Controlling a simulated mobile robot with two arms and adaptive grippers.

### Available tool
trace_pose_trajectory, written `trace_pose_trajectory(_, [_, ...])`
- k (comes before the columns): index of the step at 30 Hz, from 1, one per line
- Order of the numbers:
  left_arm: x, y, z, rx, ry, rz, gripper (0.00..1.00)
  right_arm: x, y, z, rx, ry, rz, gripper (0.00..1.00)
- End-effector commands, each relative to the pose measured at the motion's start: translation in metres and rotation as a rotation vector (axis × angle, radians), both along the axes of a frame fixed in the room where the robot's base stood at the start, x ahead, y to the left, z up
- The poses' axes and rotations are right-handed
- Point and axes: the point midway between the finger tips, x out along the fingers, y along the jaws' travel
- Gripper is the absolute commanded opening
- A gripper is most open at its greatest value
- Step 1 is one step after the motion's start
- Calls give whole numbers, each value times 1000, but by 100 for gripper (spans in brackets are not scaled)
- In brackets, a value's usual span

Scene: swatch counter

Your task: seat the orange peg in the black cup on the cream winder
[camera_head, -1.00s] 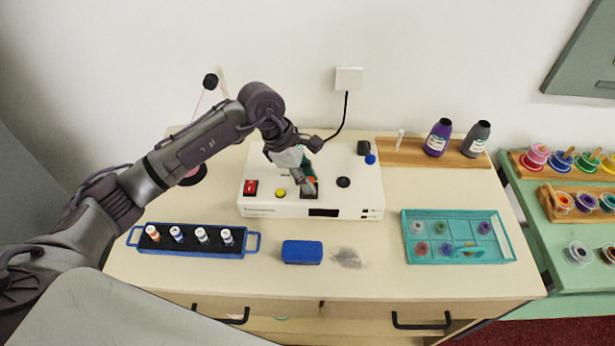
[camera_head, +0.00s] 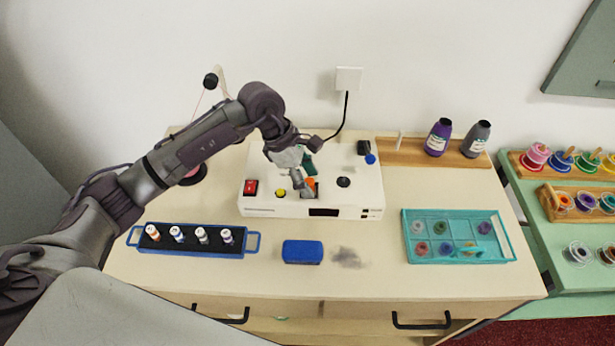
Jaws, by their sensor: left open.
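The cream winder (camera_head: 270,208) stands at the back middle of the counter. The orange peg (camera_head: 311,183) shows as a small upright patch at the black cup (camera_head: 317,193) on the winder's top. The peg's lower end is hidden, so I cannot tell how deep it sits. My left gripper (camera_head: 304,187) is open, pointing down just left of the peg and very close to it. I cannot tell if a finger still touches it. My right gripper is out of view.
The winder carries a red switch (camera_head: 251,187), a yellow button (camera_head: 281,193) and a black knob (camera_head: 343,182). Two bottles (camera_head: 438,138) stand behind on a wooden board.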

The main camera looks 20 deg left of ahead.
Motion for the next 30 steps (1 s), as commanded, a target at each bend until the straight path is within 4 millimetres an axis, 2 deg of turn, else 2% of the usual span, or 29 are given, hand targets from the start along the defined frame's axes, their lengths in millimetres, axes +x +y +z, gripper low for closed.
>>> trace_pose_trajectory(5, [0,8,18,1,-5,1,53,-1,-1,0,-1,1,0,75])
trace_pose_trajectory(12, [-3,29,66,1,-6,3,53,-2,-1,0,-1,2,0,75])
trace_pose_trajectory(18, [-6,42,96,2,-3,2,53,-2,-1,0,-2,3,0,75])
trace_pose_trajectory(24, [-7,47,109,0,-2,1,53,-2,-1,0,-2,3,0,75])
trace_pose_trajectory(30, [-7,47,110,0,-1,0,53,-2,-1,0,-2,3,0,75])
